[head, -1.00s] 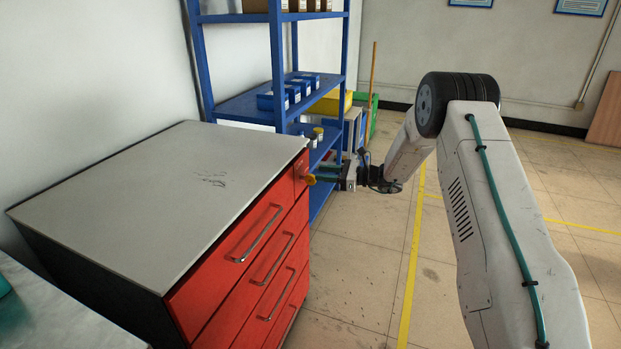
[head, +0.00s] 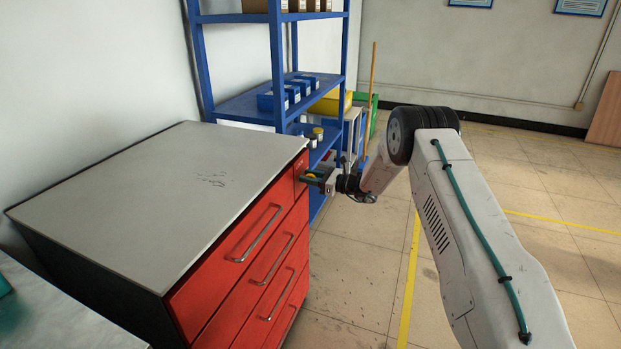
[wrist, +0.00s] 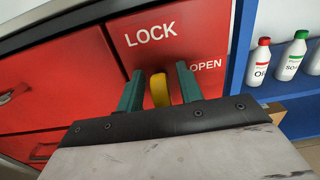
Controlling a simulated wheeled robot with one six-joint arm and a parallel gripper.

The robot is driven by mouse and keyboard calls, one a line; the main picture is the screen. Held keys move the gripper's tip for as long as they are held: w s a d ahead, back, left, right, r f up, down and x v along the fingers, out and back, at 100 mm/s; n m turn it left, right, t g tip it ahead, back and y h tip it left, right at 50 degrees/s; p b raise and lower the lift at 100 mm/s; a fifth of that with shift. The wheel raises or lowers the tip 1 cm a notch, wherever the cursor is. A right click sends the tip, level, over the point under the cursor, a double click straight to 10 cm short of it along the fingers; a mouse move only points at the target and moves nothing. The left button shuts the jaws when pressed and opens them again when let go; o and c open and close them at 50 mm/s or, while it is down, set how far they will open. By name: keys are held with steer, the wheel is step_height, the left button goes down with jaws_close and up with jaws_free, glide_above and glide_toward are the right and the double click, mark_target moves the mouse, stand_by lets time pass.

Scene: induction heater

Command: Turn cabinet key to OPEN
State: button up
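The red cabinet (head: 235,265) stands at the left in the head view, with its grey top and several drawers. In the wrist view its red lock panel (wrist: 188,40) carries the white words LOCK and OPEN. The yellow key (wrist: 160,90) sticks out of the panel, below LOCK and left of OPEN. My gripper (wrist: 160,88) is at the panel with its two green fingers on either side of the key. Small gaps show between key and fingers, so it looks open. In the head view my gripper (head: 312,176) is at the cabinet's upper far corner.
A blue shelf (head: 240,108) with boxes and bottles stands just behind the cabinet. In the wrist view a red-capped bottle (wrist: 259,62) and a green-capped bottle (wrist: 292,56) stand close to the right. Floor in front of the drawers is clear.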

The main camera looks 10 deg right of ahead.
jaws_close()
steer(key=m, duration=0.4)
steer(key=shift+w+d+f+m, duration=0.15)
steer(key=shift+m, duration=0.15)
steer(key=m, duration=0.4)
steer(key=shift+w+d+f+m, duration=0.1)
steer(key=shift+m, duration=0.2)
steer(key=shift+w+d+f+m, duration=0.1)
steer(key=shift+f+m, duration=0.05)
steer(key=shift+m, duration=1.3)
steer(key=shift+s+a+f+m, duration=0.1)
steer(key=shift+f+m, duration=0.05)
steer(key=shift+m, duration=1.35)
steer(key=shift+w+d+f+m, duration=0.1)
steer(key=shift+f+m, duration=0.05)
steer(key=shift+m, duration=1.3)
